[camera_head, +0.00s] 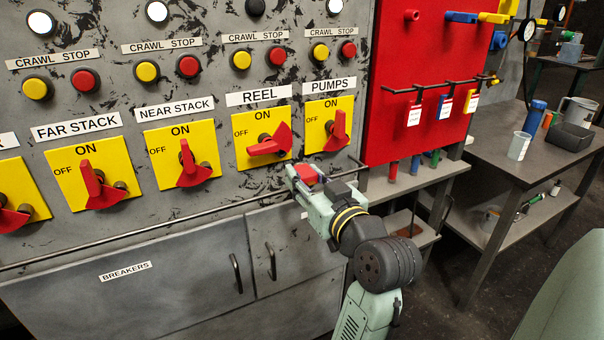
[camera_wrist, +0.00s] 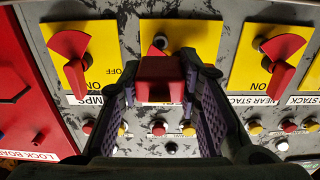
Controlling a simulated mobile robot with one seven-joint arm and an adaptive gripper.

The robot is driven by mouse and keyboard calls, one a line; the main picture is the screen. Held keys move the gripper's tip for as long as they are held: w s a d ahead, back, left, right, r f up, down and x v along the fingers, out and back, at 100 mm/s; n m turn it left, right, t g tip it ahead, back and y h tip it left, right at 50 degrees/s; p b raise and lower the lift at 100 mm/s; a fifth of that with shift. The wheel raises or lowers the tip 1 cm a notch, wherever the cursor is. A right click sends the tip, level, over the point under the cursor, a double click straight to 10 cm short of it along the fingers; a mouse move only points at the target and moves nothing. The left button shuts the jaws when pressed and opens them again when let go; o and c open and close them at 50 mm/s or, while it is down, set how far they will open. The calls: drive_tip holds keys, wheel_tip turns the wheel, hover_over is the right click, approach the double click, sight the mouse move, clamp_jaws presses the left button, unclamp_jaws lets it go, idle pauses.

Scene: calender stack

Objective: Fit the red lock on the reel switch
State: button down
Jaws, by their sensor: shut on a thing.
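The reel switch (camera_head: 268,143) is a red handle on a yellow plate under the REEL label. Its handle lies nearly level, its narrow end to the left towards OFF. My gripper (camera_head: 306,178) is shut on the red lock (camera_head: 306,173), below and right of the reel switch and apart from it in the head view. In the wrist view, turned upside down, the red lock (camera_wrist: 160,80) sits between the fingers of my gripper (camera_wrist: 162,92). It covers most of the reel switch there; the reel plate (camera_wrist: 205,38) shows around it.
The pumps switch (camera_head: 337,132) is close on the right and the near stack switch (camera_head: 190,165) on the left. A long rail (camera_head: 150,229) runs along the panel below. The red lock board (camera_head: 400,60) with hanging tags stands right, above a shelf.

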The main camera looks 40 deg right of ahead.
sight(297, 169)
drive_tip(key=shift+s, duration=0.15)
drive_tip(key=shift+x, duration=2.05)
drive_tip(key=c, duration=1.7)
unclamp_jaws()
drive_tip(key=shift+a, duration=0.1)
clamp_jaws()
